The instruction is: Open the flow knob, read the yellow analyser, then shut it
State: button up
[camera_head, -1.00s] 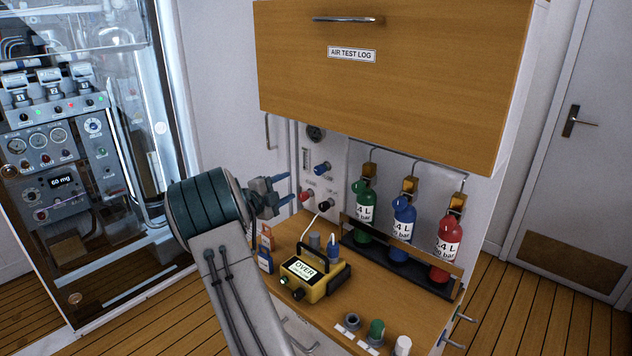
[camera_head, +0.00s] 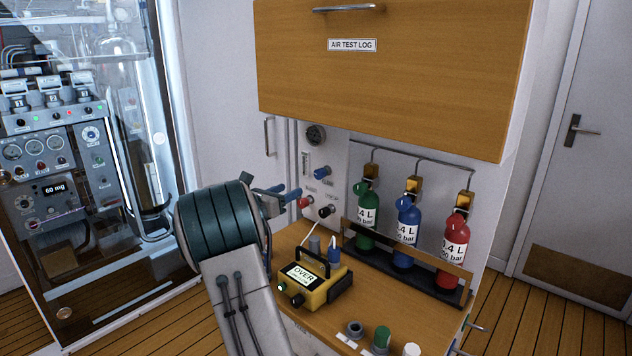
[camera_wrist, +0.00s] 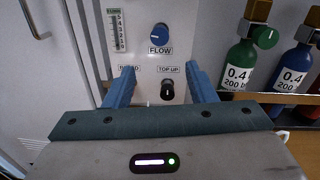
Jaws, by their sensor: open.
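The blue flow knob (camera_head: 321,172) sits on the white panel. In the wrist view the knob (camera_wrist: 159,31) is above its FLOW label, beyond and between my fingertips; I cannot read its setting surely. A flow tube with a scale (camera_wrist: 118,32) is left of it; its level is too small to read. My gripper (camera_wrist: 159,69) is open and empty, its blue fingers pointing at the panel below the knob. It also shows in the head view (camera_head: 287,193). The yellow analyser (camera_head: 318,297) stands on the wooden counter, its display reading OVER above a smaller, unreadable line.
A red knob (camera_head: 305,202) and a black TOP UP knob (camera_head: 327,211) lie below the flow knob, close to my fingers. Green (camera_head: 366,225), blue (camera_head: 406,235) and red (camera_head: 454,252) bottles stand racked at right. A wooden cupboard (camera_head: 420,95) overhangs the counter.

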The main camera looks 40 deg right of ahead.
aim_at(318, 176)
jog(key=d+p, duration=0.1)
jog(key=d, duration=0.3)
jog(key=w+d+p, duration=0.1)
jog(key=d, duration=0.4)
jog(key=w+d+p, duration=0.1)
jog(key=d, duration=0.3)
jog(key=shift+d, duration=0.3)
jog(key=c, duration=1)
